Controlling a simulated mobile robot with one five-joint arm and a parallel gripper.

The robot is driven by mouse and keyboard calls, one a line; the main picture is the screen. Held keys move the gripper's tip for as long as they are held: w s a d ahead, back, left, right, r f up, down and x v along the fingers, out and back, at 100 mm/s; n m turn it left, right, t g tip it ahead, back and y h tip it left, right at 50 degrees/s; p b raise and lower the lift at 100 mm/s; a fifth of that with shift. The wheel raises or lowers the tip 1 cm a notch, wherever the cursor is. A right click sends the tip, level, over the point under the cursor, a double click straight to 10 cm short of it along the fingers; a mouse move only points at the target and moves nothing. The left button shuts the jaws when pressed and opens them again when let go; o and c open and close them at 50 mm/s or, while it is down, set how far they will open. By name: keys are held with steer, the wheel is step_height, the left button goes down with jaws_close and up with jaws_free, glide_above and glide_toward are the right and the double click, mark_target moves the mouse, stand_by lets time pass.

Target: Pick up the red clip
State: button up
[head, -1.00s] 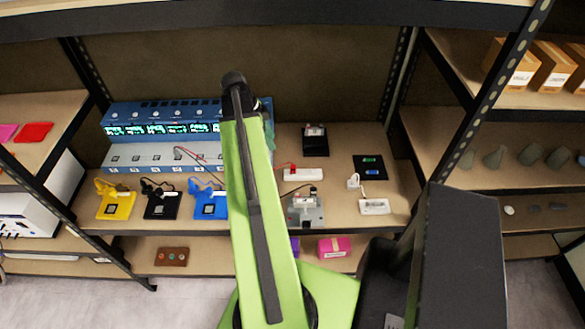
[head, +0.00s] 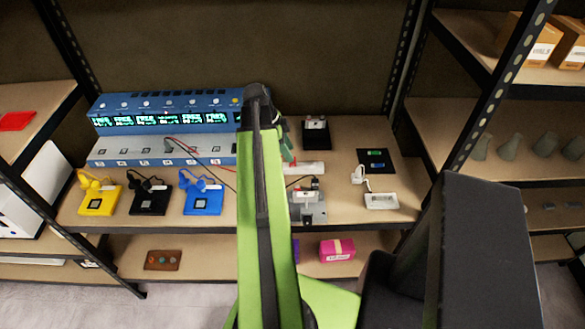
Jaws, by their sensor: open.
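The spot at the left end of the white block (head: 308,168), where red showed earlier, is largely covered by my arm and gripper. A thin red wire (head: 205,153) runs from the blue and grey instrument (head: 165,125) towards that spot and passes behind my arm. My gripper (head: 287,148) is mostly hidden behind the end of my green arm. Only a small green and dark part shows, just above the white block's left end. Contact with the clip cannot be told.
Yellow (head: 99,201), black (head: 150,200) and blue (head: 203,200) pads with clips lie left of my arm. A grey device (head: 310,207), a black stand (head: 316,133) and a white strip (head: 381,201) lie to the right. Shelf posts flank the bench.

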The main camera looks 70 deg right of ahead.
steer(key=b+x, duration=0.5)
steer(key=shift+w+f, duration=0.2)
steer(key=shift+w, duration=0.1)
steer(key=shift+s, duration=0.1)
steer(key=shift+r, duration=0.1)
jaws_close()
